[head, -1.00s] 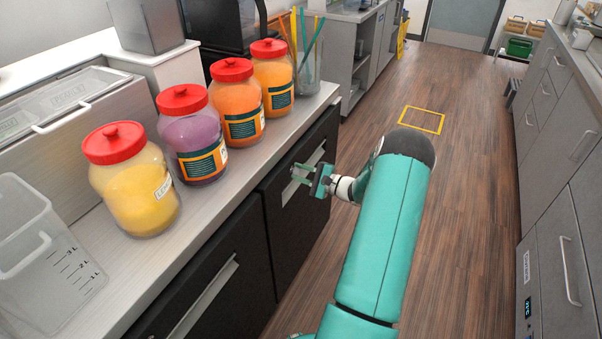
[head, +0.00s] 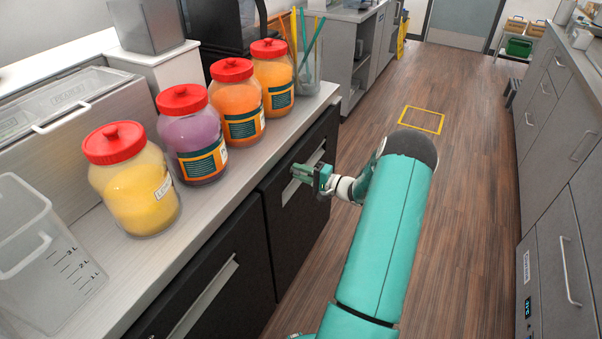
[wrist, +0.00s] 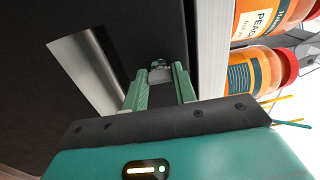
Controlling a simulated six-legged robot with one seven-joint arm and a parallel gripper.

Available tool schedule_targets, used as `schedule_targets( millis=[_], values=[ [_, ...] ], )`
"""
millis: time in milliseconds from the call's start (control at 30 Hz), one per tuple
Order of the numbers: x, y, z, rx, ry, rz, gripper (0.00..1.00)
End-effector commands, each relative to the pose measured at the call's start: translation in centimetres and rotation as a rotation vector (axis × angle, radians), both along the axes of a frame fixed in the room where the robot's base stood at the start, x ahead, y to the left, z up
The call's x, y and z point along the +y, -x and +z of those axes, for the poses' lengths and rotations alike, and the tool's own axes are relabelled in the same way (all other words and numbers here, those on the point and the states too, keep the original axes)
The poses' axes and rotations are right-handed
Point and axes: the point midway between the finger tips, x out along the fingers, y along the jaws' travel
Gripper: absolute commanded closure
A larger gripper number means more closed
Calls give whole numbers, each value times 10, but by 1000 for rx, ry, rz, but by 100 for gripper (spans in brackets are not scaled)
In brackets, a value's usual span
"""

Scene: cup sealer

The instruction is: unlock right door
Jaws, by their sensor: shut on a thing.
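The right door (head: 290,238) is a dark cabinet front under the counter, standing closed, with a recessed silver handle (head: 290,192). In the wrist view the door's dark face (wrist: 125,30) and the silver handle strip (wrist: 88,75) are close by. A small metal lock (wrist: 158,64) sits near the door's upper edge. My gripper (wrist: 160,77) has its two green fingers around the lock, shut on it. In the head view my gripper (head: 303,173) is at the door's upper part and hides the lock.
The countertop edge (wrist: 212,45) runs close beside my fingers. Jars with red lids (head: 272,80) and a clear measuring jug (head: 45,265) stand on the counter. Another dark door (head: 225,265) is to the left. The wooden floor (head: 470,220) to the right is clear.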

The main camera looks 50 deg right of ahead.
Motion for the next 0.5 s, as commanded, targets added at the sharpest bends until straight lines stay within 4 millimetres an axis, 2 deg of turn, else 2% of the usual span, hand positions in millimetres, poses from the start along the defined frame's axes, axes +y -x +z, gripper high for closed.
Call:
schedule_targets(
  millis=[367,400,500],
  values=[
    [0,0,0,0,5,-1,96],
    [0,0,0,0,5,-1,69],
    [0,0,0,0,5,-1,51]
  ],
)
